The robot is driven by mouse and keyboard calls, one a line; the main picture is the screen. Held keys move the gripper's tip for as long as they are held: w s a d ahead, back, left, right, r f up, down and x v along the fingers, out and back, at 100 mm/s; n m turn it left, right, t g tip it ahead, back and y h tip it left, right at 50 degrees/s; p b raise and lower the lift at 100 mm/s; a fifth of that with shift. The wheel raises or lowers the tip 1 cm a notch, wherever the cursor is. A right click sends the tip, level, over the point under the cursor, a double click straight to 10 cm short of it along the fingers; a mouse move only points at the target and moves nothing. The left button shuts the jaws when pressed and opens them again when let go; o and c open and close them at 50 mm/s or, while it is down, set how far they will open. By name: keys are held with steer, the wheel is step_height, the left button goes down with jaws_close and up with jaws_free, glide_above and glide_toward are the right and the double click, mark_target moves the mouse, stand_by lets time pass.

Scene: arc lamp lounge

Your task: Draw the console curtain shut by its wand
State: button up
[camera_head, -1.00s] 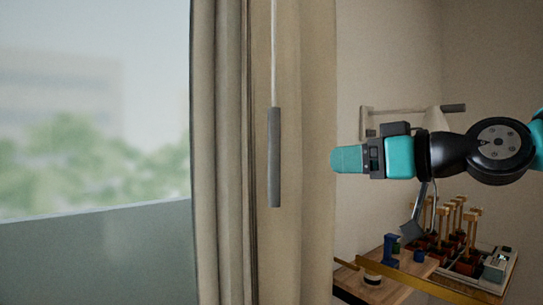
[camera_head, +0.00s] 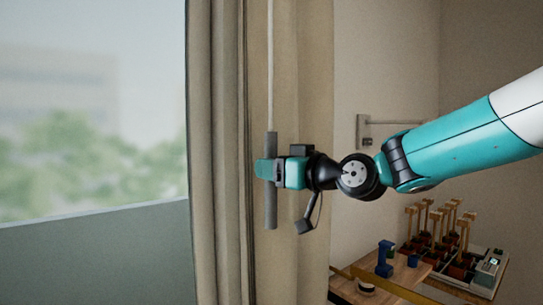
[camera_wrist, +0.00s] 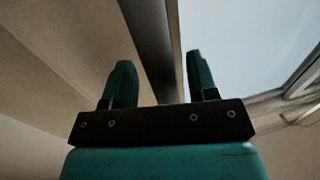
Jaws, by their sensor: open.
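The beige curtain (camera_head: 226,100) hangs in folds, gathered at the right side of the window. Its wand is a thin white rod ending in a grey handle (camera_head: 271,210), hanging upright in front of the curtain. My gripper (camera_head: 264,170) is at the handle's middle, with a teal finger across it in the head view. In the wrist view, the two teal fingers of my gripper (camera_wrist: 160,80) stand apart, and the dark grey handle (camera_wrist: 150,45) runs between them, nearer the left finger. The fingers are not closed on it.
The window (camera_head: 90,120) on the left is uncovered. At lower right, a wooden board (camera_head: 385,275) bears a blue object (camera_head: 385,258), beside a rack of several wooden-handled tools (camera_head: 445,235). A wall bracket (camera_head: 365,130) is behind my arm.

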steer(key=shift+w+a, duration=0.35)
steer(key=shift+a, duration=0.05)
jaws_close()
